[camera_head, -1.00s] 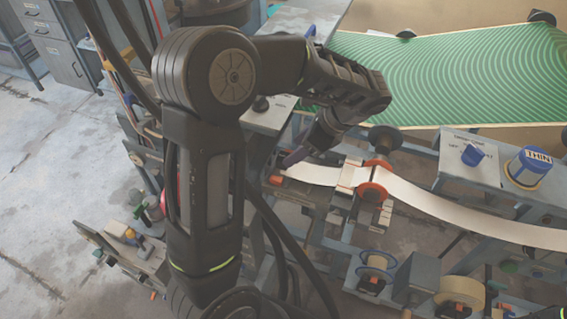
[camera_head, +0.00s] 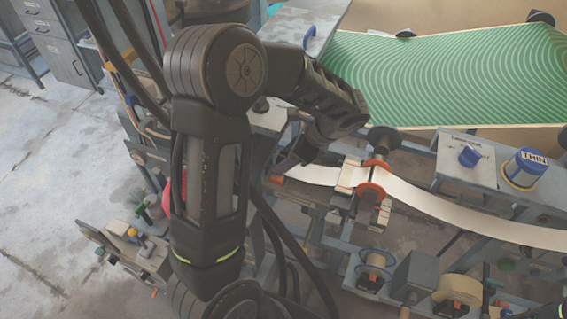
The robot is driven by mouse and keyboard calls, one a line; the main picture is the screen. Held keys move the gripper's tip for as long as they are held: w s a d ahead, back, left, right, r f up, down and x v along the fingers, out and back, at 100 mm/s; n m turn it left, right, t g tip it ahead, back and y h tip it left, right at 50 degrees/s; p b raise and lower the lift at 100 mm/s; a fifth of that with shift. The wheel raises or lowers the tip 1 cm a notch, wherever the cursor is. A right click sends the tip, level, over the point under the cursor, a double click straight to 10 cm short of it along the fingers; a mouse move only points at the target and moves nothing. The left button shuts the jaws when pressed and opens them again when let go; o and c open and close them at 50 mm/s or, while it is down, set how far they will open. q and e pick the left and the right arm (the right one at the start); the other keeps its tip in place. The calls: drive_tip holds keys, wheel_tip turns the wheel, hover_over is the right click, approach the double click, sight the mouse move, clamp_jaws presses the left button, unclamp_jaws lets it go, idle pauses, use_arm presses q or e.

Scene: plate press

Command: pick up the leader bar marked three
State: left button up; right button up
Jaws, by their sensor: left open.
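My left gripper (camera_head: 284,163) is over the left end of a white paper strip (camera_head: 400,193), near a dark flat bracket. It is open, but its fingers are dark and partly hidden by my own arm. I cannot make out a leader bar marked three or any numeral three in this view. The strip runs right from the gripper, passing between two orange-red discs (camera_head: 378,168) on the press. My right gripper is not in view.
A green patterned sheet (camera_head: 450,75) lies at the back right. A control box with a blue knob (camera_head: 469,156) and a blue cap marked THIN (camera_head: 525,168) stand at right. A small rack (camera_head: 130,240) holds several parts at lower left. Bare floor is at far left.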

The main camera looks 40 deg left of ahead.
use_arm(q)
drive_tip(key=shift+c, duration=0.2)
clamp_jaws()
idle(0.5)
